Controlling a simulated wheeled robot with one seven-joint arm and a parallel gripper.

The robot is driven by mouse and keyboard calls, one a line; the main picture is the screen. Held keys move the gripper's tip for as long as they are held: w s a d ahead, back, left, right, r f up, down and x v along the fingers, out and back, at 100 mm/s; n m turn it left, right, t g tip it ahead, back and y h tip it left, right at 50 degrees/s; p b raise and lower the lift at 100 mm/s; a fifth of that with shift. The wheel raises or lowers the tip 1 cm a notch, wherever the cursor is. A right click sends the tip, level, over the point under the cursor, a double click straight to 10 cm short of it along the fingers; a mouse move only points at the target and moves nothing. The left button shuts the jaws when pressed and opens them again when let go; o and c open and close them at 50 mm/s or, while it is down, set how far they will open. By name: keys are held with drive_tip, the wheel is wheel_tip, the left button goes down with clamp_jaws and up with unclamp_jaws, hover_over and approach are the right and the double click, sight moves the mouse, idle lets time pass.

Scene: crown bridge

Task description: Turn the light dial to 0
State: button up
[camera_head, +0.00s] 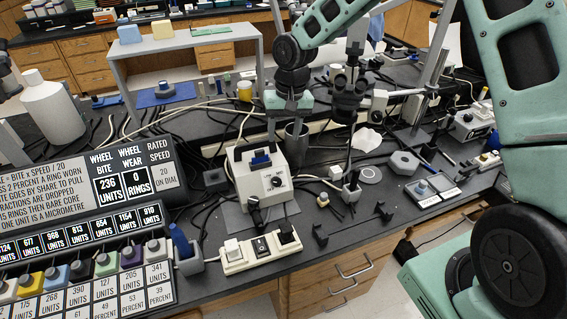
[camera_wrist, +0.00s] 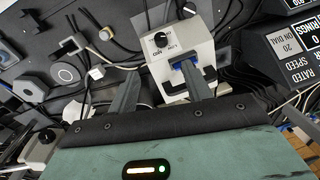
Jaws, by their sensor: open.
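The light dial is a small black knob (camera_head: 277,182) on the face of a white box (camera_head: 254,187) in the middle of the bench. One fingertip overlaps a blue part on the box top; contact cannot be told.
A white power strip (camera_head: 260,248) lies in front of the box. A black display panel (camera_head: 90,215) stands at the left. Cables run across the bench around the box.

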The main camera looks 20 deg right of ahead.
sight(277, 181)
drive_tip(key=f+p, duration=0.1)
drive_tip(key=f, duration=0.4)
drive_tip(key=a+f+p, duration=0.1)
drive_tip(key=f, duration=0.5)
drive_tip(key=a+f+p, duration=0.1)
drive_tip(key=f, duration=0.5)
drive_tip(key=shift+w+f+p, duration=0.1)
drive_tip(key=shift+w+p, duration=0.05)
drive_tip(key=shift+p, duration=0.25)
drive_tip(key=c, duration=1)
